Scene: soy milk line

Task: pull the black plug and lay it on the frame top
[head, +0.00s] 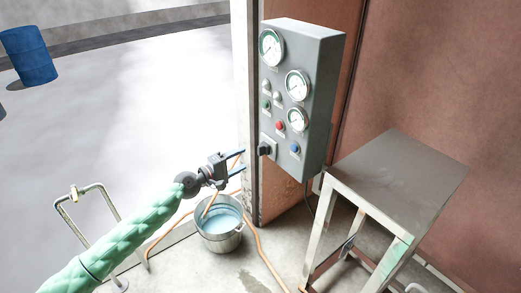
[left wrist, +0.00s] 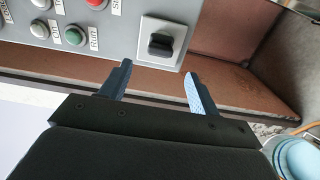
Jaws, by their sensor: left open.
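The black plug (head: 264,150) sits in a light square socket plate at the lower left of the grey control panel (head: 312,100). It also shows in the left wrist view (left wrist: 160,45), ahead of my fingers. My left gripper (head: 243,160) is open and empty, just left of the plug in the head view. In the left wrist view its two fingers (left wrist: 156,88) point at the socket plate, one on each side, with a gap before the plug. The grey frame top (head: 400,170) is bare, at the right. My right gripper is out of view.
A metal bucket (head: 220,240) of bluish-white liquid stands on the floor below my left gripper, with an orange hose (head: 262,258) nearby. A metal pipe stand (head: 100,190) is at the left. A blue barrel (head: 28,57) stands far back. A vertical post flanks the panel.

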